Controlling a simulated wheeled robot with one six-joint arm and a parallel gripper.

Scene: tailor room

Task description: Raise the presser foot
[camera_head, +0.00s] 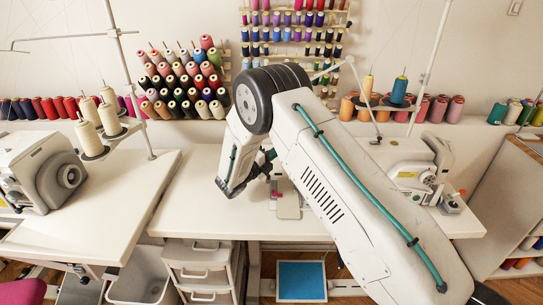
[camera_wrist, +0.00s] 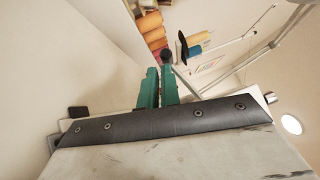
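My gripper shows in the wrist view (camera_wrist: 160,72) as two green fingers close together with a narrow gap. I cannot tell whether they touch or hold anything. A small dark round knob (camera_wrist: 166,56) shows at or just beyond the fingertips; whether it is touched is unclear. In the head view the gripper (camera_head: 272,156) is mostly hidden behind my arm, over the middle table. A pale sewing machine part with a grey plate (camera_head: 288,205) shows below it. The presser foot and its lever cannot be made out in either view.
A white machine (camera_head: 45,170) stands on the left table (camera_head: 110,195). Another machine (camera_head: 415,172) stands right of my arm. Thread cones (camera_head: 185,85) line the back wall. Drawers (camera_head: 200,270) and a bin (camera_head: 140,275) stand below. The middle table's left part (camera_head: 190,205) is clear.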

